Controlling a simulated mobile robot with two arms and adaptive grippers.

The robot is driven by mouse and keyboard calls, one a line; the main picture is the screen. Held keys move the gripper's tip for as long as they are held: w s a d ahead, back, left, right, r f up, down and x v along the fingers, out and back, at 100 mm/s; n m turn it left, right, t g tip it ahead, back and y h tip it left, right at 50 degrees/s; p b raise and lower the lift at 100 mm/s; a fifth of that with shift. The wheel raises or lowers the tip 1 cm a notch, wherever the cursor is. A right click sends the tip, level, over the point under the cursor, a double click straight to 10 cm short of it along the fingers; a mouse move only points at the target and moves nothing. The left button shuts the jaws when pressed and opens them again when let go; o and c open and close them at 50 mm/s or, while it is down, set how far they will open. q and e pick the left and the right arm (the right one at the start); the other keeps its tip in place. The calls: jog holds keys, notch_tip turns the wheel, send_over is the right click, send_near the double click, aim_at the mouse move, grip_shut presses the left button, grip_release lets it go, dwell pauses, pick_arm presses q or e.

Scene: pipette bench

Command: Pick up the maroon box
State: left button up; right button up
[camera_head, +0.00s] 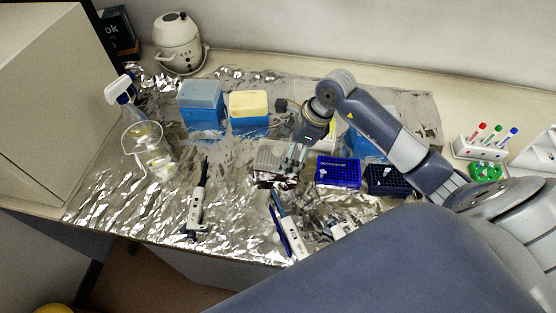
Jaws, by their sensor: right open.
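A box with a pale grey top (270,157) and a dark, maroon-looking lower side stands near the middle of the foil-covered bench; it seems to be the maroon box. My right arm reaches in from the right. My right gripper (294,158) points down, open, with its fingers over the right part of this box. I cannot tell whether the fingers touch it. The gripper hides part of the box's top right. My left gripper is out of view.
A blue rack (338,172) and a dark rack (385,181) stand just right. Pipettes (198,200) lie in front. Blue-lidded (200,96) and yellow-lidded (248,104) boxes stand behind. A glass beaker (146,148) is left. Tubes in a white rack (478,147) stand far right.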

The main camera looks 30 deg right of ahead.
jog(key=p+x, duration=0.2)
jog(key=x, duration=0.2)
jog(key=shift+s+f+p, duration=0.1)
jog(key=shift+f+p, duration=0.2)
jog(key=shift+p, duration=0.1)
jog(key=shift+a+f, duration=0.15)
jog(key=shift+f, duration=0.35)
jog(key=c, duration=1.2)
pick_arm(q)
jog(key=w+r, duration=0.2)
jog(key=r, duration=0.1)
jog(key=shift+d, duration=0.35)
pick_arm(e)
jog(key=shift+c, duration=0.2)
